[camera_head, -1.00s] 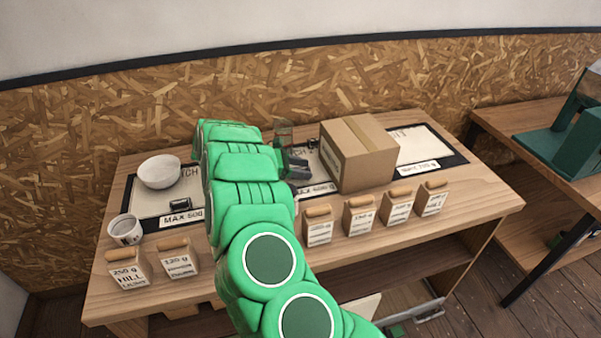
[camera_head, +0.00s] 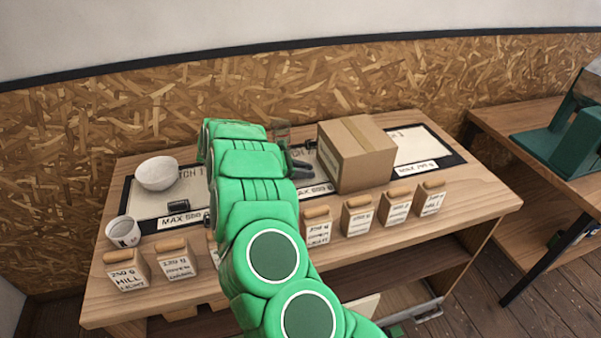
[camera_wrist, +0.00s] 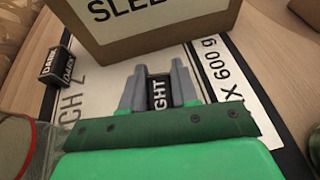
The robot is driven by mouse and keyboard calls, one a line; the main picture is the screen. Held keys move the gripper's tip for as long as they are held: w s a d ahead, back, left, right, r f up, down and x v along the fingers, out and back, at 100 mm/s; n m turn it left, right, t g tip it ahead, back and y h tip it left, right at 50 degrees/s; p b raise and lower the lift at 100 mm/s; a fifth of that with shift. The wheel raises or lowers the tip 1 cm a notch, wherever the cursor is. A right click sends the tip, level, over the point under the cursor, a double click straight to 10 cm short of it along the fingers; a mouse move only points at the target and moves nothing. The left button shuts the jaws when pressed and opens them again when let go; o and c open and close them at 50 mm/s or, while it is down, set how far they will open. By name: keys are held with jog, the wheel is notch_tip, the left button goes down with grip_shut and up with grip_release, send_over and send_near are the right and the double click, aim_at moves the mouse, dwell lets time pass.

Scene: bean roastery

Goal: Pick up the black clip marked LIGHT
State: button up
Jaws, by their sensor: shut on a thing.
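In the wrist view, the black clip marked LIGHT (camera_wrist: 160,97) sits between the two grey fingers of my gripper (camera_wrist: 158,88). Only the white letters "GHT" show; the rest is hidden by my gripper. My gripper is shut on this clip, over the white middle mat (camera_wrist: 112,60). I cannot tell whether the clip is clear of the mat. In the head view, my gripper (camera_head: 298,165) is at the middle mat, left of the cardboard box, and my arm hides part of that mat.
Another black clip, marked DARK (camera_wrist: 55,65), lies left of my gripper. The cardboard box (camera_head: 357,155) stands close behind my fingers in the wrist view. A white bowl (camera_head: 157,173), a cup (camera_head: 123,232) and several labelled bags (camera_head: 357,216) stand on the table.

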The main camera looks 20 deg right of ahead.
jog(key=shift+r, duration=0.6)
notch_tip(320, 180, up, 2)
jog(key=s+a+r, duration=0.2)
jog(key=s+r, duration=0.7)
jog(key=s, duration=0.4)
jog(key=shift+s+r, duration=0.35)
jog(key=shift+r, duration=0.05)
